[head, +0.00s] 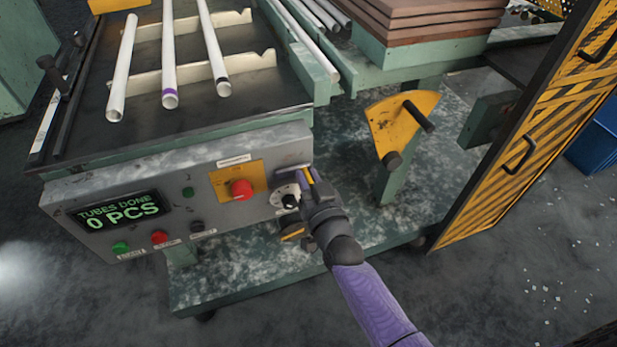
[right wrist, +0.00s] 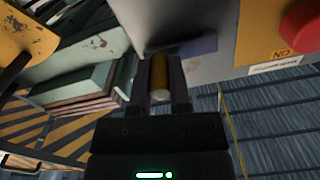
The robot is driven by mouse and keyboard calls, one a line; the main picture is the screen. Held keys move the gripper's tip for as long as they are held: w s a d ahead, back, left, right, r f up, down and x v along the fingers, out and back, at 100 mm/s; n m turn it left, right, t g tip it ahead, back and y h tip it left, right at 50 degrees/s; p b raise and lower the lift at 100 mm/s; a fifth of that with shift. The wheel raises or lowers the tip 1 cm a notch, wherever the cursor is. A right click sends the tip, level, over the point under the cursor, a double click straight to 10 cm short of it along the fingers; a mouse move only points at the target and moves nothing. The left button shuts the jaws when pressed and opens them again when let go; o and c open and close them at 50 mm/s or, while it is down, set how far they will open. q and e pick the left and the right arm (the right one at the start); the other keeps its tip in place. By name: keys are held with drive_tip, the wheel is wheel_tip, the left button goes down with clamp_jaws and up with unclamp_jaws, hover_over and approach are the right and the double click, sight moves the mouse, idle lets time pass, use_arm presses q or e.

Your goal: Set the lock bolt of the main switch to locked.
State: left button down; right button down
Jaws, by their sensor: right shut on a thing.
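The main switch is a red knob (head: 241,188) on a yellow plate (head: 222,185) on the grey control panel. The knob also shows at the edge of the right wrist view (right wrist: 302,24), beside an ON mark. My right gripper (head: 308,176) is at the panel's right end, to the right of the switch. In the right wrist view its fingers (right wrist: 160,80) are shut on a brass-yellow bolt (right wrist: 158,72) with a pale round end. The fingers hide the bolt's sides, and I cannot tell its lock position. My left gripper is not in view.
A black-and-white dial (head: 286,196) sits just left of my right gripper. The panel has a display (head: 120,210) reading 0 PCS and several buttons. White tubes (head: 168,60) lie above. A yellow quadrant with a handle (head: 400,122) and a striped door (head: 520,140) stand right.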

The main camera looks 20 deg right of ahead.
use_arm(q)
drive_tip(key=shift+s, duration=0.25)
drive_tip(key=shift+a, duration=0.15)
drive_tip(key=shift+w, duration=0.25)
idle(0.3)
